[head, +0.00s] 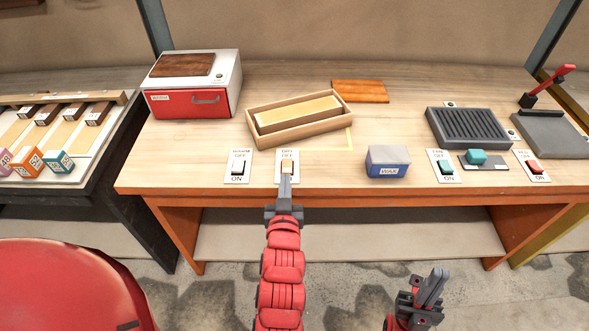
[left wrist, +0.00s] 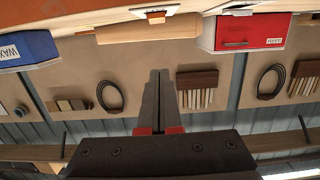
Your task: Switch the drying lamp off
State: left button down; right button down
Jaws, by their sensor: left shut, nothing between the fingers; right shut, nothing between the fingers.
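The switch plate labelled DRY (head: 290,154) lies near the table's front edge, with OFF marked at its far end. Its pale yellow rocker (head: 287,167) is partly covered by my left gripper, so its position cannot be told. My left gripper (head: 286,177) is shut and empty, with its tips at the rocker's near side; contact cannot be told. In the left wrist view its shut fingers (left wrist: 158,75) point up the picture, with a switch plate (left wrist: 155,12) at the top. My right gripper (head: 434,286) is shut and empty in front of the table. No lamp body is clearly recognisable.
A similar switch (head: 237,166) stands close left of the DRY plate. A wooden tray (head: 336,130) lies behind it, and a blue WAX block (head: 387,170) to the right. The FAN switch (head: 445,166) and another switch (head: 535,166) are further right. A red-fronted box (head: 190,103) stands back left.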

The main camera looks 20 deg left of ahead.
aim_at(286, 170)
pick_arm(q)
jog(key=shift+a+f, duration=0.1)
jog(key=shift+a, duration=0.05)
jog(key=b+x, duration=0.4)
jog(key=x, duration=0.1)
jog(key=shift+w+a, duration=0.15)
jog(key=p+x, duration=0.1)
jog(key=x, duration=0.4)
jog(key=shift+p, duration=0.35)
notch_tip(286, 170, down, 3)
jog(key=shift+r, duration=0.2)
jog(key=shift+w+f, duration=0.1)
jog(key=shift+f, duration=0.55)
jog(key=shift+p, duration=0.35)
